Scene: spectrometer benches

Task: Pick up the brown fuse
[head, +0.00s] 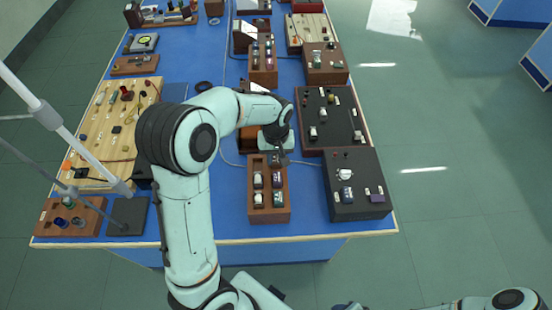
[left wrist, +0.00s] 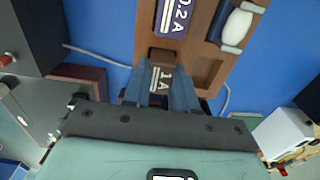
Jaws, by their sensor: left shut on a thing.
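The brown fuse (left wrist: 162,55) is between the fingers of my left gripper (left wrist: 162,84) in the left wrist view. It has a brown end and a pale label reading 1 A, and the gripper is shut on it. It is over or at one end of the wooden fuse tray (left wrist: 206,62); I cannot tell whether it is clear of it. In the head view my left gripper (head: 278,156) is at the far end of the same tray (head: 268,215), and the fuse is not clearly visible there. My right gripper is not in view.
The tray holds other fuses: a purple one marked 0.2 A (left wrist: 174,17) and a white one (left wrist: 238,27) beside it. A dark instrument box (head: 350,200) stands right of the tray. A wooden circuit board (head: 95,150) lies left. Blue bench top (head: 215,215) is bare left of the tray.

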